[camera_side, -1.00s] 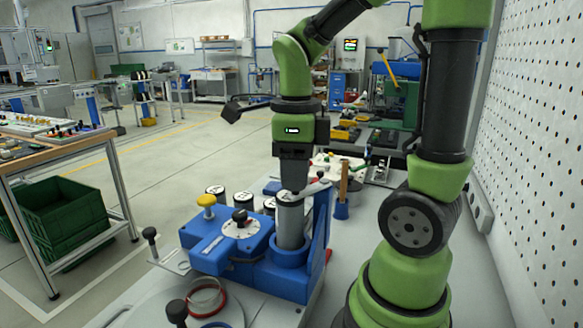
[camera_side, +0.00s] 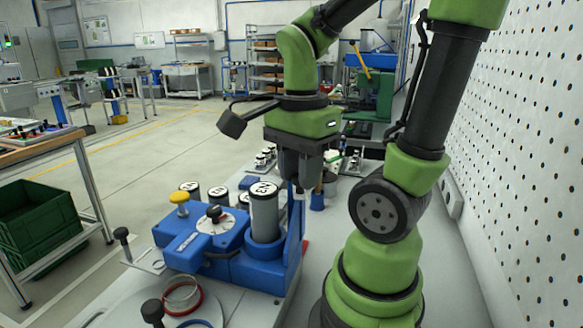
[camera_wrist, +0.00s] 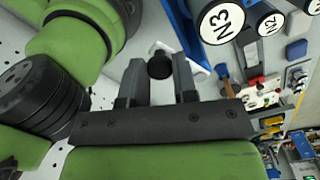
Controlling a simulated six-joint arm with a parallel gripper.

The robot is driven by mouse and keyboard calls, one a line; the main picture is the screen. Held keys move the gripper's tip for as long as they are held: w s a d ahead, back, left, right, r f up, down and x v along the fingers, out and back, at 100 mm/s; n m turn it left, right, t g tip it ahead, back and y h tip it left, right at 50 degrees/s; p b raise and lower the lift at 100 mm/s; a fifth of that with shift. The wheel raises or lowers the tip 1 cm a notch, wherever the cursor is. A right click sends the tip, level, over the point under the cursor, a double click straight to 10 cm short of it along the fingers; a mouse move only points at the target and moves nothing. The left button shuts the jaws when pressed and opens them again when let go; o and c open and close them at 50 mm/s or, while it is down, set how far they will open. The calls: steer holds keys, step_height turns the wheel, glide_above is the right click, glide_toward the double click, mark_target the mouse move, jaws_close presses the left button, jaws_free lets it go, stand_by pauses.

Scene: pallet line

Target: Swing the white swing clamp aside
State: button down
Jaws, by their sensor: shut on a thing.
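My gripper (camera_wrist: 160,78) is shut on a black knob (camera_wrist: 160,65), which sits between its two fingers in the wrist view. The white swing clamp (camera_wrist: 196,70) shows as a white arm beside the knob, partly hidden by the right finger. In the side view my gripper (camera_side: 301,186) is to the right of a grey cylinder with a white cap (camera_side: 264,214), apart from it. The cylinder stands upright in the blue fixture (camera_side: 265,268). Its cap, marked N3 (camera_wrist: 222,20), shows in the wrist view. The clamp's pivot is hidden.
A yellow knob (camera_side: 179,198) and a black knob on a white dial (camera_side: 214,212) top the fixture's left part. More capped cylinders stand behind it. A black-knobbed handle (camera_side: 122,234) stands at left. My arm's base is close on the right.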

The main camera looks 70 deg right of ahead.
steer(key=shift+s+d+n, duration=0.1)
steer(key=shift+s+n, duration=0.15)
steer(key=shift+n, duration=0.15)
stand_by(0.3)
steer(key=c, duration=0.9)
jaws_free()
step_height(320, 180, up, 10)
steer(key=shift+n, duration=0.3)
steer(key=w+a+f+n+t+y, duration=0.2)
steer(key=a+n+t, duration=0.5)
steer(key=n, duration=1)
steer(key=shift+w+a+f+n, duration=0.3)
steer(key=shift+a+f, duration=0.35)
steer(key=shift+f, duration=0.25)
